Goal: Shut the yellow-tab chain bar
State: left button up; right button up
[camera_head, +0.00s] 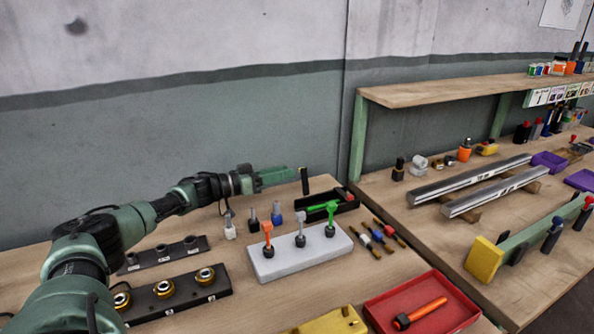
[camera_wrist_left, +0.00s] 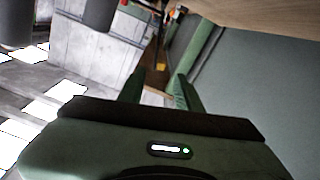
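My left gripper (camera_head: 292,177) reaches in from the left above the back of the near workbench. In the left wrist view its fingers (camera_wrist_left: 158,90) stand apart with nothing held between them. I cannot clearly identify a chain bar with a yellow tab. A long green bar (camera_head: 535,232) with a yellow block (camera_head: 484,259) at its near end lies at the right, far from my left gripper. Whether it is the chain bar, I cannot tell. My right gripper is not in view.
A white block (camera_head: 285,263) with coloured T-handles, a black tray (camera_head: 345,207) and a red tray (camera_head: 424,306) sit on the near bench. A second bench at the right holds metal rails (camera_head: 470,180) under a wooden shelf (camera_head: 440,92). The wall is close behind my gripper.

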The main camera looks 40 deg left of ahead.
aim_at(304, 181)
pick_arm(q)
jog(key=x, duration=0.5)
jog(key=shift+c, duration=0.3)
grip_shut()
jog(key=shift+a+r, duration=0.15)
dwell(1.0)
